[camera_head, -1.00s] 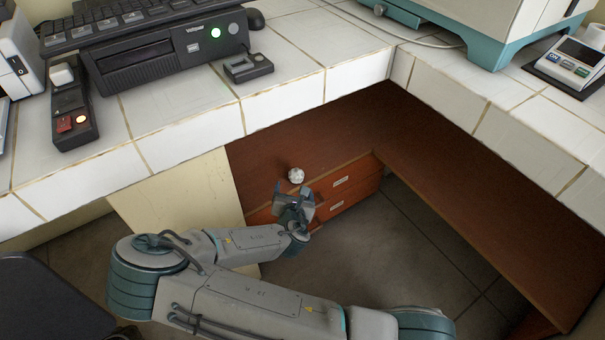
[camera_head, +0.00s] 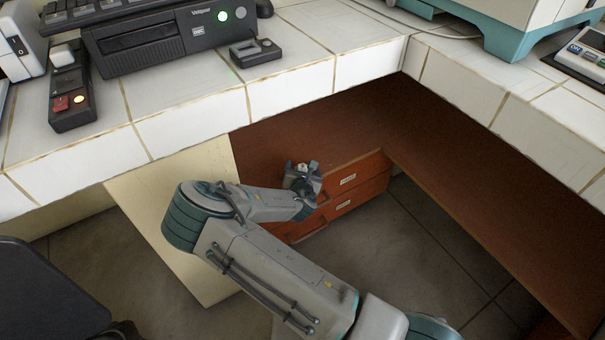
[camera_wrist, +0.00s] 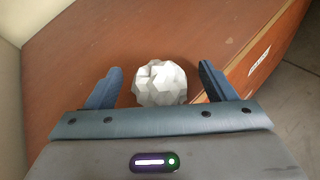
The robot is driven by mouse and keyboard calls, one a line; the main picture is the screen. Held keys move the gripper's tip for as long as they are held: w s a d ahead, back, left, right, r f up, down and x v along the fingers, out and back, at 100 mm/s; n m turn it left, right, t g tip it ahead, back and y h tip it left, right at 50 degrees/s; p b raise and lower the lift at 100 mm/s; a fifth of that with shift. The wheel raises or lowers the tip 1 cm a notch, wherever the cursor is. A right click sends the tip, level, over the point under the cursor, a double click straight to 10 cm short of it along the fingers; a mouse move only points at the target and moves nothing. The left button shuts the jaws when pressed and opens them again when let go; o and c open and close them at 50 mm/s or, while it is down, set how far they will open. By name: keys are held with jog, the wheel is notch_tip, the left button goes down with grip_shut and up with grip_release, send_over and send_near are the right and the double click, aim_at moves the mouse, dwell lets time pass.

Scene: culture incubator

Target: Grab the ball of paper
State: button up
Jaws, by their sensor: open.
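The ball of paper (camera_wrist: 160,83) is a white, crumpled, faceted ball on the reddish-brown wooden surface under the counter. In the wrist view it sits between the two blue fingers of my gripper (camera_wrist: 160,84), with a gap on each side; its lower edge is hidden by the gripper body. The fingers are open. In the head view my gripper (camera_head: 302,172) is over the wooden surface above the drawers, and only a small pale patch of the ball (camera_head: 302,166) shows there.
The white tiled counter (camera_head: 195,125) overhangs the wooden surface (camera_head: 265,155). Drawers (camera_head: 347,180) with labels lie just right of my gripper. A cream panel (camera_head: 165,195) stands to the left. A black device (camera_head: 160,45) and a red-switch box (camera_head: 70,95) stand on the counter.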

jog(key=c, duration=1)
jog(key=shift+c, duration=0.2)
jog(key=shift+r, duration=0.15)
